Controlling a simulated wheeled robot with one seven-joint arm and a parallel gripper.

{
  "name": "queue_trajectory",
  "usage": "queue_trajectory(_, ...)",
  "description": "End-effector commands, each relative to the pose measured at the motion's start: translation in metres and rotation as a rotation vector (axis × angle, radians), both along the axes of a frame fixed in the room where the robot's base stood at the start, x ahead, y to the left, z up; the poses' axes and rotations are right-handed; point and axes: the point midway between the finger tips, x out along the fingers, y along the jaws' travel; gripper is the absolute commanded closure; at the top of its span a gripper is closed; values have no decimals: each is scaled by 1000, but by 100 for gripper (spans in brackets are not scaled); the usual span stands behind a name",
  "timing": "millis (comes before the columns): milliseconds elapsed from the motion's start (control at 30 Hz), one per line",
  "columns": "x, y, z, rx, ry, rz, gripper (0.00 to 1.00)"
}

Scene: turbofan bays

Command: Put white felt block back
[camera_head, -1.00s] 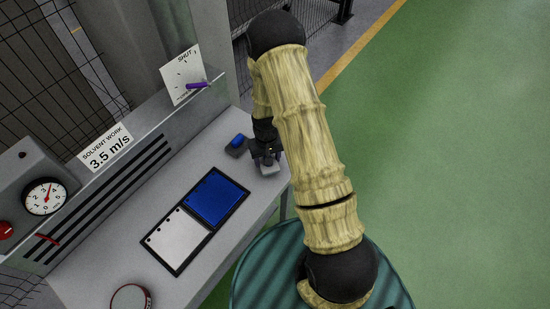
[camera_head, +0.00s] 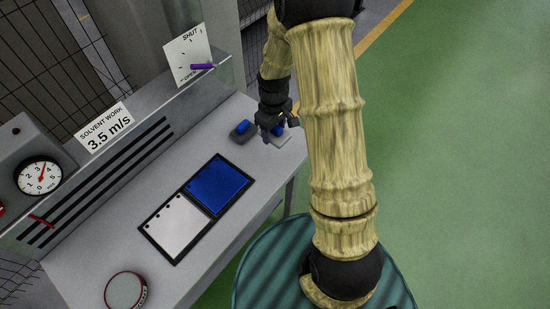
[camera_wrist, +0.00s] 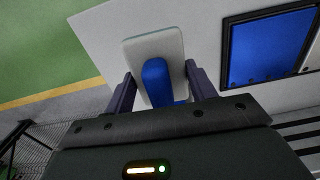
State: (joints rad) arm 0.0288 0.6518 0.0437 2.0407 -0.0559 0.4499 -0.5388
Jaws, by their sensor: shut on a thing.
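The white felt block (camera_wrist: 151,48) has a pale pad and a blue handle. In the wrist view its handle stands between the two fingers of my gripper (camera_wrist: 160,88), which is shut on it. In the head view my gripper (camera_head: 274,124) is at the far right end of the grey bench, with the white felt block (camera_head: 281,138) under it near the bench edge. I cannot tell whether the pad touches the bench. A dark block with a blue handle (camera_head: 243,131) stands just left of it on the bench.
On the bench (camera_head: 118,242) lies a black-framed board with a blue panel (camera_head: 219,186) and a white panel (camera_head: 178,228). A round red-rimmed item (camera_head: 126,291) lies at the near end. A gauge panel with a dial (camera_head: 39,175) and a slotted wall border the left side.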

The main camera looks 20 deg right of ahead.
Motion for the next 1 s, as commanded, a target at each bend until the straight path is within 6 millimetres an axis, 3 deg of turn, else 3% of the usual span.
queue_trajectory(400,-1,-1,3,-3,2,35,66)
queue_trajectory(800,-2,-1,-51,-2,3,33,66)
queue_trajectory(1000,-1,-1,-54,-2,0,33,66)
